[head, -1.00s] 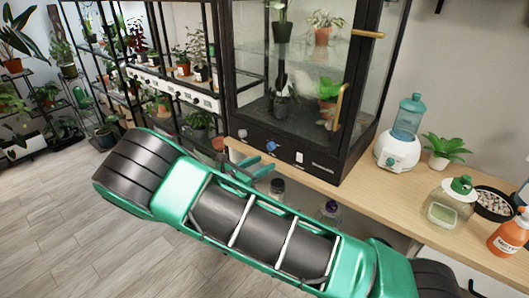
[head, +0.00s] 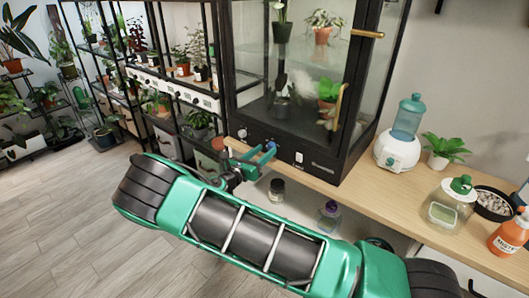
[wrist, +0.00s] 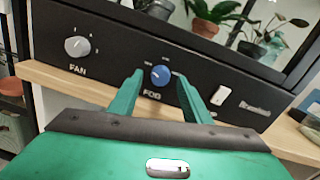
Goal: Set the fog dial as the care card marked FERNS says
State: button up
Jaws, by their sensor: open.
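The blue fog dial (wrist: 160,76) is on the cabinet's black front panel, above the word FOG. Small marks surround it, too small to read; I cannot tell its setting for certain. My gripper (wrist: 158,82) is open, with one green finger on each side of the dial in the wrist view. I cannot tell whether the fingers touch it. In the head view my gripper (head: 258,159) is at the panel's lower edge, partly covering the dial. I see no readable card marked FERNS.
A grey FAN dial (wrist: 77,46) is left of the fog dial, and a white rocker switch (wrist: 222,96) is right of it. The wooden counter (head: 345,190) juts out below the panel. A white-based humidifier (head: 397,150) with a teal tank stands right of the glass cabinet (head: 310,60).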

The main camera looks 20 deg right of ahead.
jog(key=shift+w+d, duration=0.45)
jog(key=shift+d, duration=0.1)
jog(key=c, duration=1)
jog(key=shift+c, duration=0.2)
